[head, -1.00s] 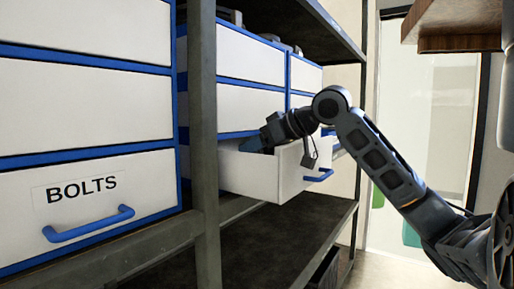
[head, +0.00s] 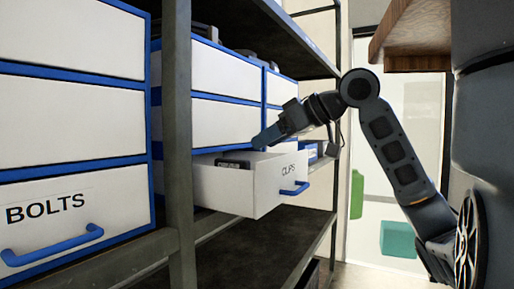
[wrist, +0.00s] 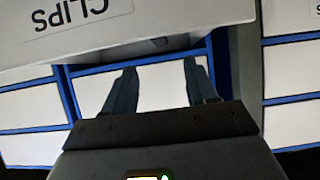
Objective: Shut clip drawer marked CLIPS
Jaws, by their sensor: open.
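The clip drawer (head: 228,193) is white with a blue handle (head: 295,188) and the word CLIPS on its front. It stands pulled out from the shelf unit in the head view, with a dark item (head: 233,163) inside. Its front (wrist: 75,22) also shows upside down at the top of the wrist view. My gripper (head: 262,142) is above the open drawer, near the white drawer fronts behind it. In the wrist view its two fingers (wrist: 158,85) are apart with nothing between them. I cannot tell whether it touches the drawer.
A drawer marked BOLTS (head: 75,215) is closed at the left, with a blue handle. A grey shelf post (head: 178,140) stands between it and the clip drawer. A wooden shelf (head: 410,40) hangs at the upper right. The lower shelf (head: 250,250) below the clip drawer looks mostly bare.

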